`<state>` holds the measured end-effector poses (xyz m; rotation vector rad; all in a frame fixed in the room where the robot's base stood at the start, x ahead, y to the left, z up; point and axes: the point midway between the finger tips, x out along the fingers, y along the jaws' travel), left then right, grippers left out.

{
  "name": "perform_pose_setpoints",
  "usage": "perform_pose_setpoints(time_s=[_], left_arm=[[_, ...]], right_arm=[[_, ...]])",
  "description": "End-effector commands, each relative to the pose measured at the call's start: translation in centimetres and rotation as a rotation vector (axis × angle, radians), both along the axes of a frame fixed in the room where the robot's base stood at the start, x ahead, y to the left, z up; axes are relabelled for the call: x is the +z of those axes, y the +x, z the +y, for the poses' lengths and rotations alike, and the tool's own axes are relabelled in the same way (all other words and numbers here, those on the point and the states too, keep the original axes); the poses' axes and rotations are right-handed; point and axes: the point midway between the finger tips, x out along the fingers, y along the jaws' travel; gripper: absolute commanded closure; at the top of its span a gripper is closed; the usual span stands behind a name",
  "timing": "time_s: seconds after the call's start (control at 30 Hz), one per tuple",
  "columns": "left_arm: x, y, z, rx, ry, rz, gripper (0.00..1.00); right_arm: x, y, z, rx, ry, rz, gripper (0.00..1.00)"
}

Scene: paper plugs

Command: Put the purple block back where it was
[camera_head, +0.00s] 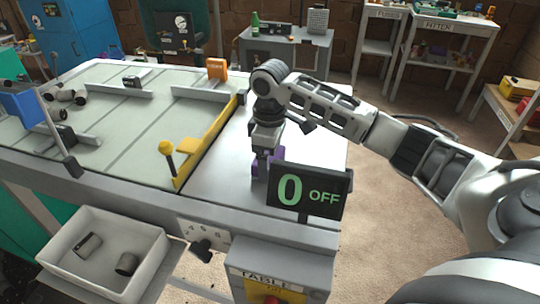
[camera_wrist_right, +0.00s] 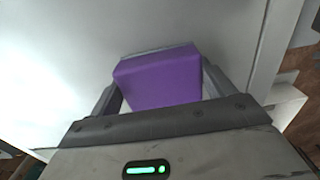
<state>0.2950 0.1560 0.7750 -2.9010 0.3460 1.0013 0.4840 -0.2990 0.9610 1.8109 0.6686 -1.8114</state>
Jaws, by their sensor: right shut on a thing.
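The purple block (camera_wrist_right: 160,78) sits between the two fingers of my right gripper (camera_wrist_right: 160,92) in the right wrist view. The gripper is shut on it. In the head view the purple block (camera_head: 256,166) shows low over the white right part of the table, partly hidden by my right gripper (camera_head: 264,155) and the sign. I cannot tell whether the block touches the tabletop. My left gripper does not show.
A black sign (camera_head: 309,190) reading "0 OFF" stands close in front of the block. A yellow barrier (camera_head: 209,143) divides the table to the left. A white tray (camera_head: 69,258) with dark plugs sits at lower left. White table surface (camera_head: 218,172) is clear beside the block.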

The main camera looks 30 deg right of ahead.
Motion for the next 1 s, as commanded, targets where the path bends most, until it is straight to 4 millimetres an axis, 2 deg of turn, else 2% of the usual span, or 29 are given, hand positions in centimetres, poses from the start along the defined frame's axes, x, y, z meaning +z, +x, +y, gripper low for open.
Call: perform_pose_setpoints(time_s=[0.13,0.17,0.2,0.23,0.43,0.57,0.67,1.0], left_arm=[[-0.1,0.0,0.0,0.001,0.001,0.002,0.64],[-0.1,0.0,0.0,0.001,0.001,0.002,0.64],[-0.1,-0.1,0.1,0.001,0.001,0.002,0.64],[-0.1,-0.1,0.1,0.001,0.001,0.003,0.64],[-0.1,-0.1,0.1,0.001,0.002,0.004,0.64],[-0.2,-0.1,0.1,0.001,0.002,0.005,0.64],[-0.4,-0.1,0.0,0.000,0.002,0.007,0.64],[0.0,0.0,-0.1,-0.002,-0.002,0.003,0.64]], right_arm=[[-0.3,0.0,0.0,0.000,0.001,0.000,0.37],[-0.3,0.0,0.0,0.000,0.001,0.000,0.13],[-0.3,0.0,0.0,0.000,0.001,-0.001,0.02],[-0.3,0.0,0.0,0.000,0.001,-0.001,0.00],[-0.2,0.0,0.0,0.000,0.000,0.000,0.00],[0.5,0.1,0.0,0.000,0.000,-0.001,0.00],[2.0,0.1,0.0,0.000,0.001,-0.004,0.00],[9.5,0.1,0.0,0.000,0.000,-0.004,0.00]])
